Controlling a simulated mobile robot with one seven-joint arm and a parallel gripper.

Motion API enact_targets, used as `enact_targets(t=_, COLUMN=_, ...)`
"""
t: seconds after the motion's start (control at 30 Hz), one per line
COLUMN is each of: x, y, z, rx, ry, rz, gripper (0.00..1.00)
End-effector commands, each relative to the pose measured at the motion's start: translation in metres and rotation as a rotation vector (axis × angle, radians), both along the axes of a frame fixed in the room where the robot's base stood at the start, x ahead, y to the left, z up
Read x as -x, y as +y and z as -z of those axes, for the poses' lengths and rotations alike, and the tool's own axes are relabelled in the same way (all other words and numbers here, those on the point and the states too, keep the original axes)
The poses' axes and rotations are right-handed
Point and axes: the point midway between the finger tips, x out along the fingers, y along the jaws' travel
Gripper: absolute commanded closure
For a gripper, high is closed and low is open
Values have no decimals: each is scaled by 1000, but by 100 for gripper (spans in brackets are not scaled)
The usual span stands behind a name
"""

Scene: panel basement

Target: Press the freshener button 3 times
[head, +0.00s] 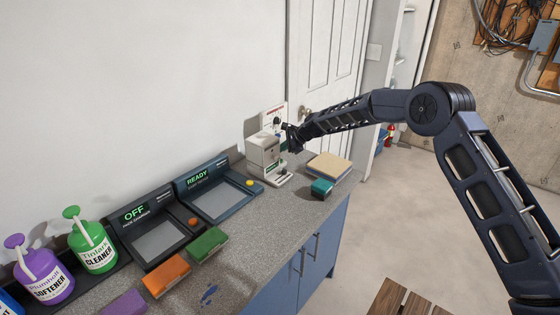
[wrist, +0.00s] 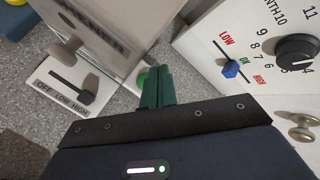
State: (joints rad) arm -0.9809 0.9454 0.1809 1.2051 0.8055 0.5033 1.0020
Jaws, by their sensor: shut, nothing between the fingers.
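The freshener (head: 264,152) is a pale box-shaped unit on the far end of the counter. In the wrist view its light casing (wrist: 115,30) fills the upper left, with a lettered strip and a grey lever. My gripper (head: 291,138) reaches in from the right at the freshener.
A white panel (head: 273,116) with a month dial and a LOW/OK/HIGH slider (wrist: 231,69) stands close right of my fingers. An OFF/LOW/HIGH slider (wrist: 72,88) lies left.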

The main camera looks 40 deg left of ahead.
Motion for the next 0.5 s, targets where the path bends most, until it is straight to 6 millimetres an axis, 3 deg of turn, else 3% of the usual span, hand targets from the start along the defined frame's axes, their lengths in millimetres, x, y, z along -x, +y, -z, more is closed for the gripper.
enact_targets(t=0.3, x=0, y=0, z=-26, rx=0, ry=-2, rz=0, gripper=100)
enact_targets(t=0.5, x=0, y=0, z=-28, rx=1, ry=-1, rz=1, gripper=100)
